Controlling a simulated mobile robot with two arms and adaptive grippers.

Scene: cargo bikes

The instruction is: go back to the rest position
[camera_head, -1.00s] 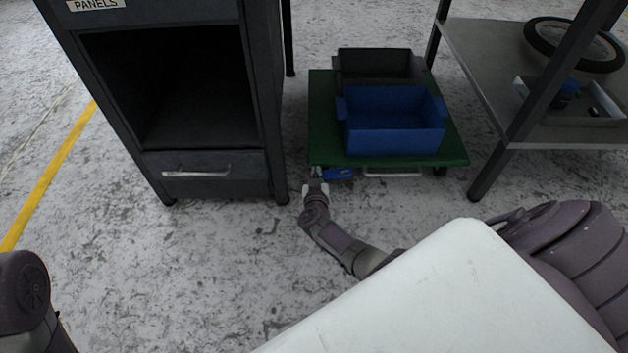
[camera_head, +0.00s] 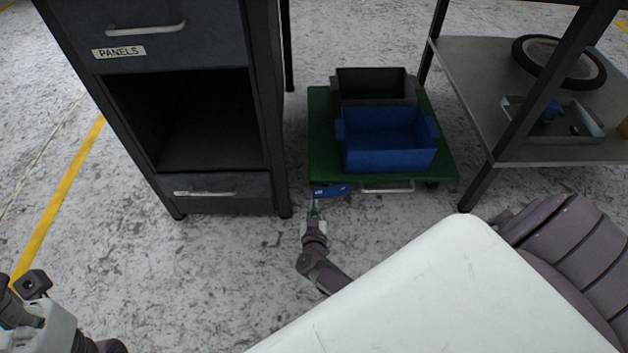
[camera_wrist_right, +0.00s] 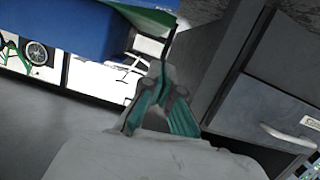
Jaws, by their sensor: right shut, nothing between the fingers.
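My right gripper (camera_head: 314,208) is shut and empty, low in front of the green trolley (camera_head: 325,140), close to a small blue piece (camera_head: 333,191) at the trolley's front edge. I cannot tell whether they touch. In the right wrist view its green-lined fingers (camera_wrist_right: 162,80) meet at the tips with nothing between them. Part of my left arm's end (camera_head: 45,325) shows at the lower left edge; its fingers are not clear.
A blue bin (camera_head: 390,155) and a dark bin (camera_head: 374,84) stand on the trolley. A dark cabinet (camera_head: 215,203) labelled PANELS is at left. At right, a metal shelf (camera_head: 465,75) holds a wheel (camera_head: 558,62) and a grey tray (camera_head: 590,143). Floor is clear between the cabinet and my base.

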